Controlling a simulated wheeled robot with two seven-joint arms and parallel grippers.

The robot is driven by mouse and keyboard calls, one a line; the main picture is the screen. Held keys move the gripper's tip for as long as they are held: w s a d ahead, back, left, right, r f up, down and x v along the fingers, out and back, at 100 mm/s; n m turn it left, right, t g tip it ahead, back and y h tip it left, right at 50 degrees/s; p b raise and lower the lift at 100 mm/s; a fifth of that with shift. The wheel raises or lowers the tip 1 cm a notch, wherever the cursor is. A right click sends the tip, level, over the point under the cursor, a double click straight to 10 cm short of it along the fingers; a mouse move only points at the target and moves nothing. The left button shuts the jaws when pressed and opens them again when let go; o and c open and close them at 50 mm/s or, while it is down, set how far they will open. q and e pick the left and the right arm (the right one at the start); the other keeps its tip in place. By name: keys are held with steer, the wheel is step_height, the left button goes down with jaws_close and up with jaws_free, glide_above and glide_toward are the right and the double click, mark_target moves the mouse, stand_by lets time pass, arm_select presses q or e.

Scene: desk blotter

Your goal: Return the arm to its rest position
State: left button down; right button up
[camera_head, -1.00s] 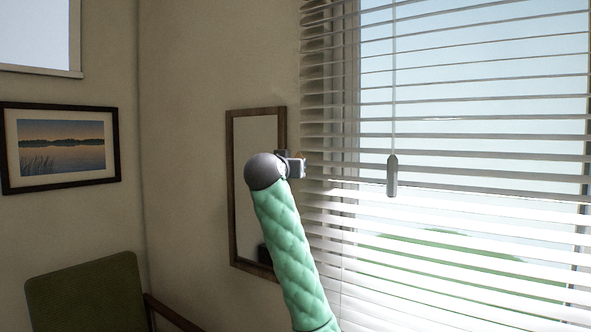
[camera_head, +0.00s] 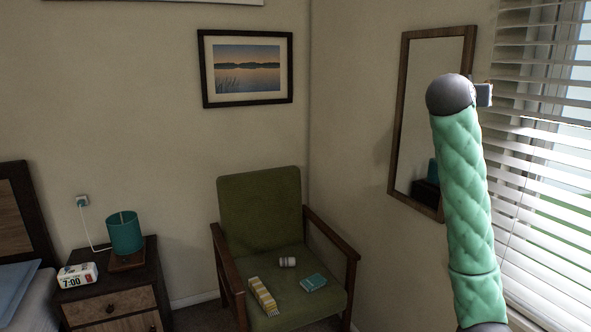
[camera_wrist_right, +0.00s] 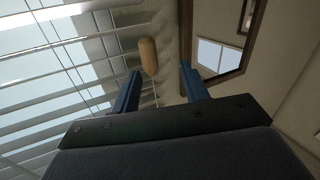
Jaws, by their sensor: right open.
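My right arm, in green quilted padding, rises at the right of the head view, in front of the mirror's right side. Its gripper (camera_head: 484,95) is a small dark shape at the arm's end, near the blind's left edge. In the wrist view the right gripper (camera_wrist_right: 160,70) is open, with two dark blue fingers apart and nothing between them. A tan rounded piece (camera_wrist_right: 148,55), perhaps a cord pull, shows just beyond the fingertips, nearer the left finger; I see no contact. My left gripper is not in view.
The slatted window blind (camera_head: 545,150) is close to the right gripper. A wood-framed mirror (camera_head: 412,130) hangs behind the arm. A green armchair (camera_head: 262,205) holds a few small items.

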steer(key=s+a+n+t+y, duration=0.3)
steer(key=a+n+y, duration=0.1)
steer(key=a, duration=0.3)
steer(key=s+a+f+n+g+y, duration=0.15)
steer(key=s+a+f+y, duration=0.35)
steer(key=f, duration=0.9)
steer(key=s+a+f+n+g+y, duration=0.1)
steer(key=s+a+f+n, duration=0.15)
steer(key=a+f, duration=0.75)
steer(key=s+a+f+n+g+y, duration=0.2)
steer(key=s+f, duration=0.1)
steer(key=f, duration=1.4)
steer(key=s+a+f+g+y, duration=0.1)
steer(key=s+a+f+g, duration=0.1)
steer(key=s+f, duration=0.7)
steer(key=s+a+f+g+y, duration=0.1)
steer(key=s+a+f+g, duration=0.15)
steer(key=s+f, duration=0.65)
steer(key=s+a+f+g, duration=0.1)
steer(key=s+f+g, duration=0.3)
steer(key=s+f, duration=1.2)
steer(key=s, duration=0.2)
steer(key=shift+s+a, duration=0.25)
steer(key=shift+s, duration=0.1)
